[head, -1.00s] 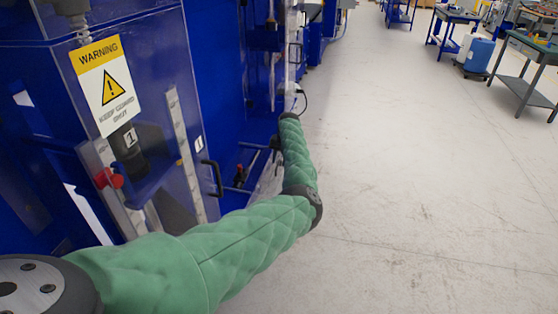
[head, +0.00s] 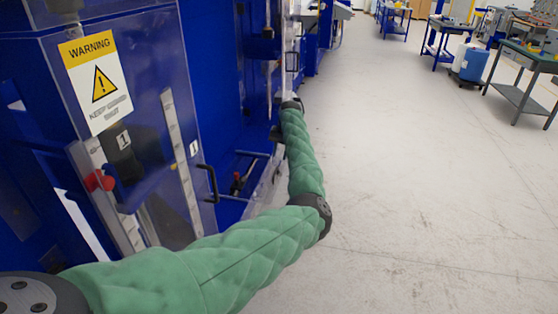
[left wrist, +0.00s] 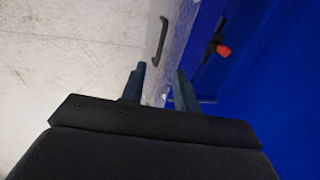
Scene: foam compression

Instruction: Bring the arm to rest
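My left arm, in a green quilted sleeve (head: 235,262), comes in from the bottom left of the head view and bends forward beside the blue machine (head: 225,75). My left gripper is mostly hidden behind the wrist there. In the left wrist view, my left gripper (left wrist: 160,72) has its two dark fingers apart with nothing between them. Beyond the fingers is the edge of a clear guard door (left wrist: 182,45) with a black handle (left wrist: 159,41). I cannot tell how near the door is. My right gripper is not in view.
The machine's front panel carries a warning sign (head: 97,82), a red knob (head: 100,180) and a black handle (head: 209,183), close to my left arm. Open concrete floor (head: 430,210) lies to the right. Workbenches (head: 525,85) and a blue drum (head: 471,63) stand farther off.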

